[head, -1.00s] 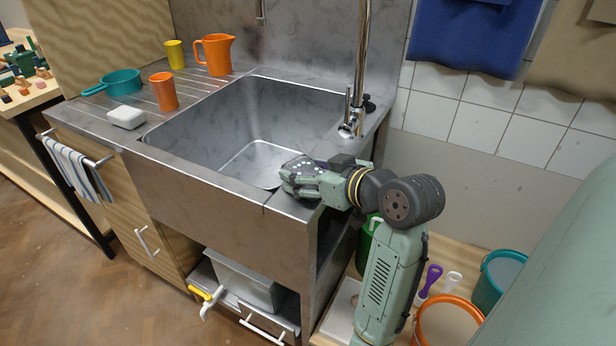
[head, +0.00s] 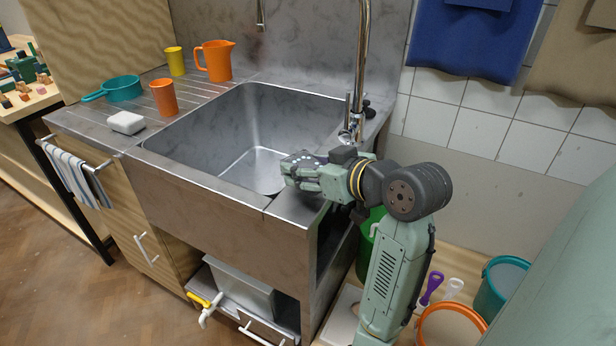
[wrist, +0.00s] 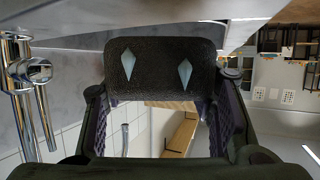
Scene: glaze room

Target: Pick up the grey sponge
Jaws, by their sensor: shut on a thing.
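My gripper (head: 298,172) is above the front right rim of the steel sink (head: 188,170), seen from the side in the head view. In the wrist view its two fingers, with purple inner pads, are shut on a dark grey, speckled block with rounded corners, which I take to be the grey sponge (wrist: 160,88). Two pale diamond shapes show on its face. In the head view the fingers mostly hide the sponge. A white block (head: 126,122) lies apart on the draining board, left of the sink.
An orange cup (head: 163,97), orange jug (head: 215,60), yellow cup (head: 175,61) and teal pan (head: 122,88) stand on the draining board. The tap (head: 361,70) rises behind my gripper. Buckets, one teal (head: 503,290), stand low at right. The sink basin looks empty.

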